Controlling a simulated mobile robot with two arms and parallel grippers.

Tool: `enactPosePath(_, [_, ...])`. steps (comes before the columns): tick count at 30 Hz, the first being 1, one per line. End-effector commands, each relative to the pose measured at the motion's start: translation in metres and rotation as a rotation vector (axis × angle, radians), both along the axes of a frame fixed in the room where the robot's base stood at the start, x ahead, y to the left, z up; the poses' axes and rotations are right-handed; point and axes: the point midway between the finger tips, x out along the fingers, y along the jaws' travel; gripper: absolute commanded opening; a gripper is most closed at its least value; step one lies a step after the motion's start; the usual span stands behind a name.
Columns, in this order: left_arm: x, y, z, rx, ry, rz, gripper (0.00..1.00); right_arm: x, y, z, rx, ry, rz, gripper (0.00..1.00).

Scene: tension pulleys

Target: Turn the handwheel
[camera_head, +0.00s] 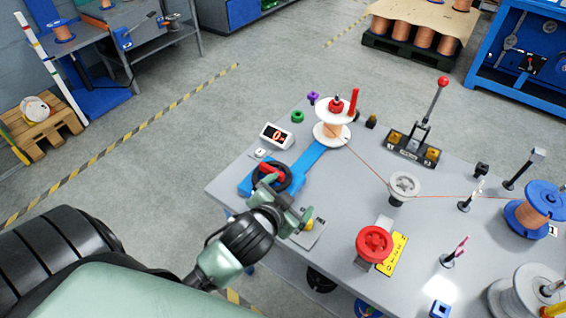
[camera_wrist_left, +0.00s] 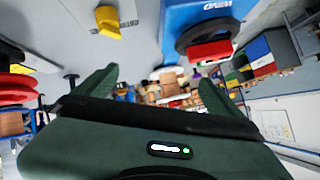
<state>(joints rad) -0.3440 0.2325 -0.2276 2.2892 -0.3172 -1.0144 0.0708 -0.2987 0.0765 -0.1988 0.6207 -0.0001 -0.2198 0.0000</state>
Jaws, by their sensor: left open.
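The black handwheel (camera_head: 286,178) with a red part across it sits on a blue base (camera_head: 247,185) near the table's left edge. In the left wrist view the handwheel (camera_wrist_left: 206,37) shows at the upper right, its red part toward the camera, on the lettered blue base (camera_wrist_left: 195,12). My left gripper (camera_head: 290,202) is just in front of the handwheel in the head view, partly overlapping it in the picture. In the wrist view my left gripper (camera_wrist_left: 152,85) is open, with nothing between its fingers. It looks apart from the handwheel. My right gripper is not in view.
A yellow knob (camera_wrist_left: 109,20) on a grey plate is close beside my left gripper. A red wheel-shaped knob (camera_head: 374,242) stands farther right by a yellow label. A counter display (camera_head: 277,135), white spool (camera_head: 332,134), grey pulley (camera_head: 404,186) and copper wire spool (camera_head: 540,205) share the table (camera_head: 340,190).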

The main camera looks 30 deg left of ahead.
Motion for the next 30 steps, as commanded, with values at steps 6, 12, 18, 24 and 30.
enactPosePath(6, [0.088, -0.04, 0.128, 0.236, -0.549, -0.244, 0.98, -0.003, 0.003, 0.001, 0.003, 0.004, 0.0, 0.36])
enactPosePath(12, [0.101, -0.135, 0.217, 0.54, -1.024, -0.696, 0.98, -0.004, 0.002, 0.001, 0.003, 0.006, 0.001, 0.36])
enactPosePath(18, [0.072, -0.208, 0.192, 0.891, -1.217, -1.318, 0.98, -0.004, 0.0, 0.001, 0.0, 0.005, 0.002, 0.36])
enactPosePath(24, [0.067, -0.166, 0.092, 1.231, -0.946, -1.995, 0.98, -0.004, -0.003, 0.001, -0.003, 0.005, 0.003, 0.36])
enactPosePath(30, [0.082, -0.02, 0.037, 1.39, -0.251, -2.448, 0.98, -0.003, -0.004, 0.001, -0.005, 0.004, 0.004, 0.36])
